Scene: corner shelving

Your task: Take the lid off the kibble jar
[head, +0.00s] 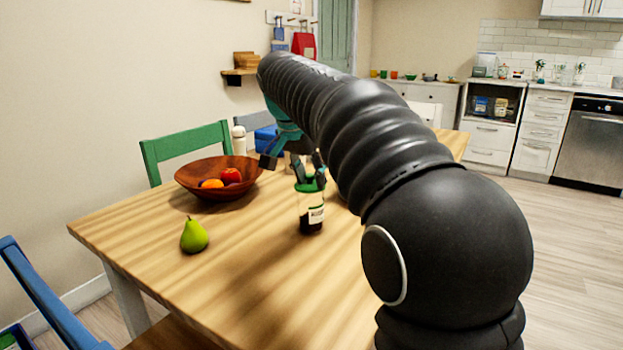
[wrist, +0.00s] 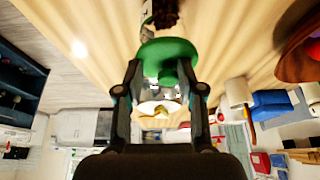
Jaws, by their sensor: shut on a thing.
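The kibble jar (head: 312,212) stands upright on the wooden table, clear-walled with a white label and dark kibble in its lower part. Its green lid (head: 308,187) shows at the top of the jar. In the wrist view the lid (wrist: 168,50) lies between the two fingers of my gripper (wrist: 160,72), which is shut on it. Part of the jar with brown kibble (wrist: 166,14) shows beyond the lid. In the head view my gripper (head: 309,173) comes down on the lid from above. I cannot tell whether there is a gap between lid and jar.
A green pear (head: 194,236) lies left of the jar on the table (head: 260,285). A brown wooden bowl (head: 205,190) with fruit stands farther back. A white bottle (head: 239,140) and a blue box (head: 265,138) are behind. My arm hides the table's right side.

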